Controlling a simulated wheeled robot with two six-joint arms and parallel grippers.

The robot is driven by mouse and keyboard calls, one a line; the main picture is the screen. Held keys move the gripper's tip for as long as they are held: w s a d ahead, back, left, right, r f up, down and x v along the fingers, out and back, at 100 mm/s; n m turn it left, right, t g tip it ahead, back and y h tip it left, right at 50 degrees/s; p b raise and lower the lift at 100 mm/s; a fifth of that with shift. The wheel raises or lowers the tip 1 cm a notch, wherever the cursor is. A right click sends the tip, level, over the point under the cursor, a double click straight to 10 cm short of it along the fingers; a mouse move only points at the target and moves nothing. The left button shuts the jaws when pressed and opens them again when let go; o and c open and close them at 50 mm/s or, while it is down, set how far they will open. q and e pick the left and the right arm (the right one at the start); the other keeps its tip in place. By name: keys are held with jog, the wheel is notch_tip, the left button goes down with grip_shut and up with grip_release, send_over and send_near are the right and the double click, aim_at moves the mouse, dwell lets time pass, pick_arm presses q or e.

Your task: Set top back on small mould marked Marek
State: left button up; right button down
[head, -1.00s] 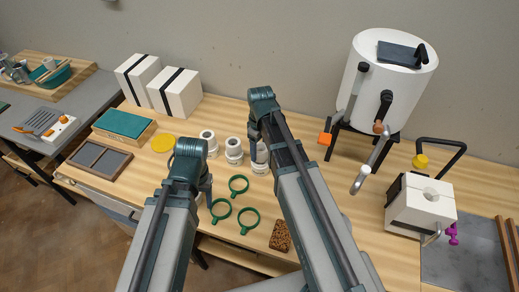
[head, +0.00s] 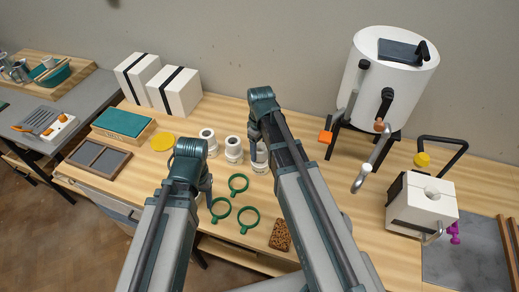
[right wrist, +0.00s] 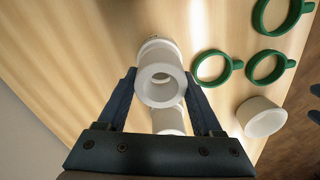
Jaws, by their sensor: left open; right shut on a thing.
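Small white cylindrical moulds stand in a row on the wooden bench: a left one (head: 208,136), a middle one (head: 233,148) and a right one (head: 259,168). My right gripper (head: 261,150) is at the right one. In the right wrist view its fingers are shut on a white ring-shaped top (right wrist: 160,82) with a round hole. Whether the top touches the mould below is unclear. The middle mould (right wrist: 168,120) shows behind it. A hollow white piece (right wrist: 264,117) is apart, to the right. No name is readable. My left gripper (head: 207,188) is open, beside the green rings.
Green rings (head: 238,184) and a brown sponge (head: 280,235) lie in front of the moulds. A yellow disc (head: 163,144) and a teal block (head: 124,124) are left. A white kiln-like drum (head: 395,75) and a larger white block mould (head: 420,205) stand right.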

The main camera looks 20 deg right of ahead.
pick_arm(q)
jog(key=shift+f+b, duration=0.5)
pick_arm(e)
jog(key=shift+f, duration=0.55)
dwell(0.7)
grip_release()
pick_arm(q)
jog(key=shift+r, duration=0.1)
pick_arm(e)
jog(key=shift+r, duration=0.1)
pick_arm(q)
notch_tip(320, 180, up, 8)
jog(key=p, duration=0.8)
pick_arm(e)
notch_tip(320, 180, up, 8)
dwell(0.5)
jog(key=s+a+m, duration=0.2)
jog(key=s+a, duration=0.3)
jog(key=s, duration=0.2)
jog(key=s+a+m+h, duration=0.1)
jog(key=s+a, duration=0.4)
jog(key=s, duration=0.2)
jog(key=shift+s+a+m, duration=0.15)
jog(key=shift+s+m, duration=0.15)
jog(key=shift+m, duration=0.1)
